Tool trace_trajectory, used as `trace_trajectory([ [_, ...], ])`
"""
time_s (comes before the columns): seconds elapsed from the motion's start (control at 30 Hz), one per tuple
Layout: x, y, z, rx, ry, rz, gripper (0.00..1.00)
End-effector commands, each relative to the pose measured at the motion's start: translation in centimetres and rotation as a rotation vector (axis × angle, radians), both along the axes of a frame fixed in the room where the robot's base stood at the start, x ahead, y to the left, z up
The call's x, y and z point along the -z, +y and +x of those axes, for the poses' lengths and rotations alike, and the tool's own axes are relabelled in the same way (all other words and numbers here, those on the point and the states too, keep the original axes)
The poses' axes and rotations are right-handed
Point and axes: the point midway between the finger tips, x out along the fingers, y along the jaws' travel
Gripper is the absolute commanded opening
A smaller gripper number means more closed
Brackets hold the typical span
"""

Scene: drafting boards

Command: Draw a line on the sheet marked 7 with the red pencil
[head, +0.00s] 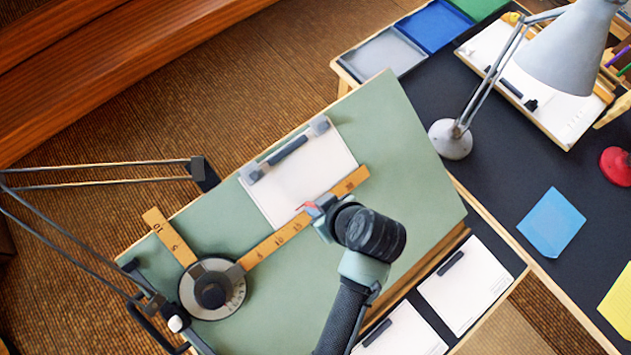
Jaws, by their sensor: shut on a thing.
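A white sheet (302,178) lies on the tilted green drafting board (405,140), held at its top edge by a dark clip bar with grey ends. I cannot read a number on it or on the other sheets. My gripper (314,208) is over the sheet's lower edge, close to the wooden ruler (290,231). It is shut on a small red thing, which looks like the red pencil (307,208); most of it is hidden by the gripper. I cannot tell whether its tip touches the paper. No drawn line shows on the visible paper.
The drafting machine's round head (212,289) sits at the board's lower left. Two white sheets (467,287) lie below the board. A grey lamp (572,50) stands on the dark table (500,190), with blue paper (551,222), a red round object (616,166) and trays (384,53).

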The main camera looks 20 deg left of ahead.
Motion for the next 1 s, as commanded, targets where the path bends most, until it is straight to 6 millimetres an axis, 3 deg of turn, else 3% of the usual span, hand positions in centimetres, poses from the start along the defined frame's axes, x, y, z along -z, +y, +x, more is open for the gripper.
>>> trace_trajectory([
  [1.0,-0.01,-0.72,0.91,0.001,-0.001,-0.001,0.00],
])
